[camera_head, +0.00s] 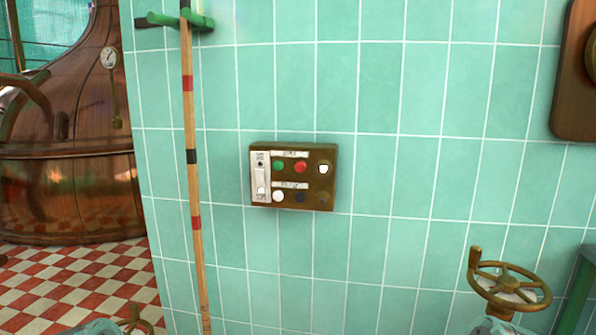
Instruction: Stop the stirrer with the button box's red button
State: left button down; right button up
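The button box (329,181) is a brass-coloured box fixed to the tiled wall, near the middle of the head view. Its red button (300,167) sits in the upper row, between a green button (278,165) on the left and a bright white round lamp or button (323,169) on the right. The lower row has a white button (278,196), a dark one (300,198) and a dull brownish one. A pale panel (261,178) runs down the box's left side. The labels are too small to read. The stirrer itself cannot be made out. Neither gripper is in view.
A banded wooden pole (190,121) hangs from a green holder left of the box. A brass handwheel (510,287) stands out at lower right. A copper kettle (70,190) with a gauge (109,58) is at left. The wall around the box is clear.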

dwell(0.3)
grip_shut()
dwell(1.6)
